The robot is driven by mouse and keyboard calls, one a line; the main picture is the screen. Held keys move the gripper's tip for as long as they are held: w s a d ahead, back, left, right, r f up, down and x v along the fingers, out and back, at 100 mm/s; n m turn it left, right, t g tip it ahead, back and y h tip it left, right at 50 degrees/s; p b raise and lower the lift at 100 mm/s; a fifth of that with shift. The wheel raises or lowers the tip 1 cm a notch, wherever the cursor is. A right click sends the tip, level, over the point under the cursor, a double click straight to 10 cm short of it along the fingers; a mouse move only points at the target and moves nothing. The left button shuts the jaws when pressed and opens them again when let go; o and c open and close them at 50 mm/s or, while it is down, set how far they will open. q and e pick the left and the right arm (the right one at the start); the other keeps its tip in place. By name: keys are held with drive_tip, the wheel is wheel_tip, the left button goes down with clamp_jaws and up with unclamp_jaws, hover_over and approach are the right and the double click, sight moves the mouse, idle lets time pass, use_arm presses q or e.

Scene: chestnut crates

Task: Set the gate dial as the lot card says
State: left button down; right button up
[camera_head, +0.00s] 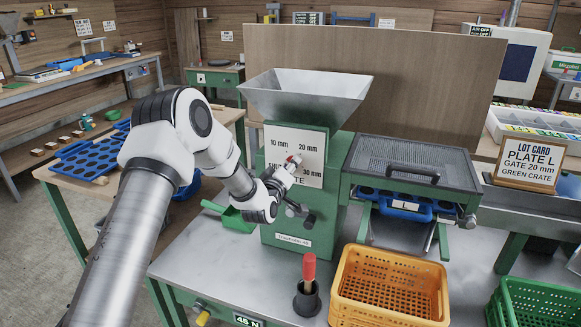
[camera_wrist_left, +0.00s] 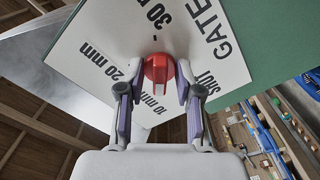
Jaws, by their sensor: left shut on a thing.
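The gate dial is a red knob (camera_wrist_left: 157,70) on a white plate (camera_wrist_left: 85,55) marked 10 mm, 20 mm, 30 mm and SHUT. The plate (camera_head: 309,150) is on the front of the green machine (camera_head: 290,238). My left gripper (camera_wrist_left: 157,88) is shut on the dial, one finger on each side. In the head view the gripper and wrist cover part of the plate. I cannot tell which mark the dial points to. The lot card (camera_head: 528,163) reads PLATE L, GATE 20 mm, GREEN CRATE. My right gripper is not in view.
A steel hopper (camera_head: 305,97) tops the machine. A blue plate marked L (camera_head: 405,206) sits under the grated cover (camera_head: 398,157). A red-handled tool (camera_head: 309,270) stands upright in front. An orange crate (camera_head: 385,303) and a green crate (camera_head: 528,312) are at the right.

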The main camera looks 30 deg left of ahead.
use_arm(q)
drive_tip(key=shift+a+r+m+p, duration=0.15)
drive_tip(key=shift+m+p, duration=0.65)
drive_tip(key=shift+m, duration=2.15)
drive_tip(key=shift+d+r+m+p, duration=0.1)
drive_tip(key=shift+m+p, duration=0.75)
drive_tip(key=shift+m, duration=2.05)
drive_tip(key=shift+a+r+m+p, duration=0.15)
drive_tip(key=shift+m+p, duration=0.65)
drive_tip(key=shift+m, duration=2.15)
drive_tip(key=c, duration=1.2)
unclamp_jaws()
drive_tip(key=shift+w, duration=0.1)
drive_tip(key=shift+o, duration=0.2)
drive_tip(key=shift+d+f, duration=0.1)
drive_tip(key=shift+f, duration=0.2)
drive_tip(key=v, duration=1.2)
